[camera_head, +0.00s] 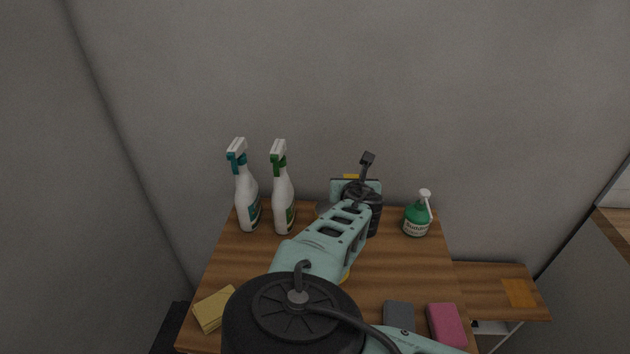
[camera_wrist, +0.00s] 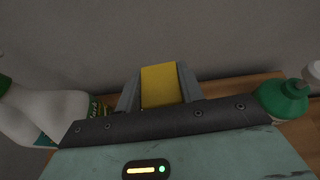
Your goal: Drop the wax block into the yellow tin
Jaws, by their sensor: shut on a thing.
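My gripper (camera_wrist: 160,68) is shut on a yellow block, taken to be the wax block (camera_wrist: 160,88), which sits between the two grey fingers in the wrist view. In the head view a small strip of the wax block (camera_head: 351,176) shows above my wrist, held up near the back edge of the counter, between the spray bottles and the green pump bottle.
Two white spray bottles (camera_head: 247,200) (camera_head: 283,200) stand at the back left of the wooden counter (camera_head: 400,265). A green pump bottle (camera_head: 416,218) stands back right. A yellow sponge-like block (camera_head: 214,308) lies front left; grey (camera_head: 399,316) and pink (camera_head: 446,325) blocks lie front right. A wall is behind.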

